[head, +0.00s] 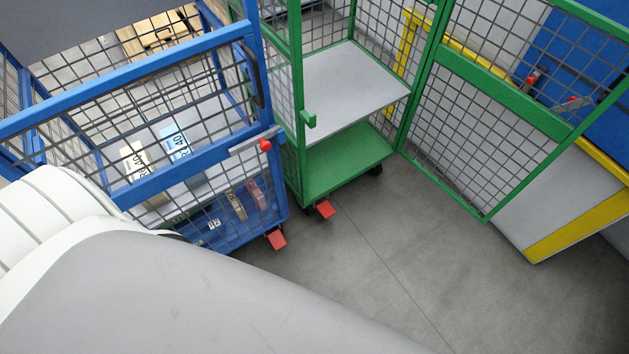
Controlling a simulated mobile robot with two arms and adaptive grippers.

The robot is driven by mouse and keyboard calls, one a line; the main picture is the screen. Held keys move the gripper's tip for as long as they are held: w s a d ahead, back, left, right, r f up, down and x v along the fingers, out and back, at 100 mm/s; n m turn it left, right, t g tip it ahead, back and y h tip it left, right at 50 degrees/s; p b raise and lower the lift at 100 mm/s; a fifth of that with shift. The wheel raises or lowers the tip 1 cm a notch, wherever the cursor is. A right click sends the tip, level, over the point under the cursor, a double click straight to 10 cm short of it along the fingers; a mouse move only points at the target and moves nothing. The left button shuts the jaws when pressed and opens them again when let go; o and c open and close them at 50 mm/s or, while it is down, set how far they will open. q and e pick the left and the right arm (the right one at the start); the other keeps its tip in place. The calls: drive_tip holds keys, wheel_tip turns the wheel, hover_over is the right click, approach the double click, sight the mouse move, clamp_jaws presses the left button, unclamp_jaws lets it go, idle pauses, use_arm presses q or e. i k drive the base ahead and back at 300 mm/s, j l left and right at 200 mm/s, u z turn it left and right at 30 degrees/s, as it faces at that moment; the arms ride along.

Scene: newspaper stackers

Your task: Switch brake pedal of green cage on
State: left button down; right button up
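The green cage (346,166) stands at upper middle, with green posts, wire mesh sides and a grey shelf (352,88). Its mesh door (480,135) is swung open to the right. A small red pedal (326,209) sticks out low at the green cage's front left corner, close to the floor. I cannot tell from here whether it is on or off. Neither of my grippers is in view. A large white and grey part of my own body covers the lower left.
A blue cage (130,184) holding boxes stands directly left of the green one, with its own red pedal (277,240). A grey and yellow unit (572,225) stands at right. The grey floor (400,270) in front is clear.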

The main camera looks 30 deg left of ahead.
sight(325, 207)
drive_tip(key=i+l+u, duration=0.9)
drive_tip(key=k+j, duration=0.05)
drive_tip(key=k, duration=0.05)
